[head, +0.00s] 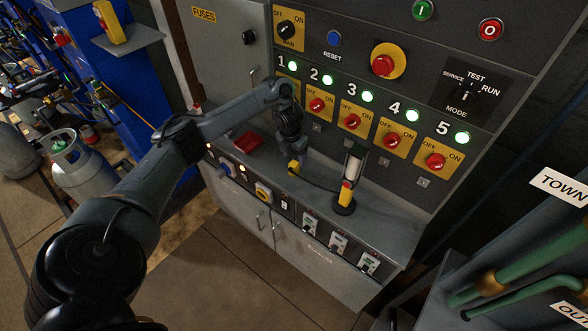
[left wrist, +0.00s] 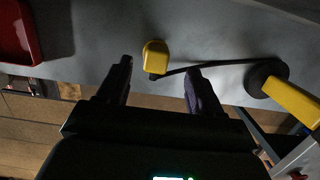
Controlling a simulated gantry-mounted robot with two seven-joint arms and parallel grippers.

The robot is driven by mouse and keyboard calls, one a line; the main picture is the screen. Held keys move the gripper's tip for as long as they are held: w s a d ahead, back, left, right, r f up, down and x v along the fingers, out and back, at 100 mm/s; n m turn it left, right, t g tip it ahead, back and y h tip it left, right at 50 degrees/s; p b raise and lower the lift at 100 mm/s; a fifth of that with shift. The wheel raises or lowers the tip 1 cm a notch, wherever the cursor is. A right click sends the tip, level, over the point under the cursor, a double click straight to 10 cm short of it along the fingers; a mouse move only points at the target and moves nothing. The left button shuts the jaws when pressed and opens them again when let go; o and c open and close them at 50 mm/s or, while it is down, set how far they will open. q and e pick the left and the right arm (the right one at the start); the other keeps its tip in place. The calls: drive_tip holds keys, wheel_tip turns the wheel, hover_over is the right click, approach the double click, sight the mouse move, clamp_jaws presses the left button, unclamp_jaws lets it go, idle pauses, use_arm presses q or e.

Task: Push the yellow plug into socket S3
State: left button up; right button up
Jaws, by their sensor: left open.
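The yellow plug (head: 293,168) rests on the grey ledge of the panel, with a black cable running right from it to a round black base that carries a yellow post (head: 346,193). My left gripper (head: 291,151) is just above the plug, pointing down. In the left wrist view the open left gripper (left wrist: 158,68) has one finger on each side, and the plug (left wrist: 154,56) lies between and slightly beyond the fingertips, not gripped. Round blue (head: 227,167) and yellow (head: 263,192) fittings sit on the ledge's front face; I cannot read which socket is S3. My right gripper is out of view.
A red tray (head: 247,143) lies on the ledge left of the plug. Breakers (head: 338,243) line the lower front face. Rotary switches with red knobs (head: 352,122) and green lamps stand on the panel behind.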

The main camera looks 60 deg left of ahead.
sight(294, 163)
use_arm(q)
drive_tip(key=shift+f+b, duration=0.3)
drive_tip(key=shift+f, duration=0.2)
drive_tip(key=f, duration=0.2)
drive_tip(key=f+b, duration=0.1)
drive_tip(key=shift+s+a+f, duration=0.1)
drive_tip(key=shift+a+f, duration=0.1)
drive_tip(key=shift+f, duration=0.45)
drive_tip(key=c, duration=1)
drive_tip(key=shift+r, duration=0.25)
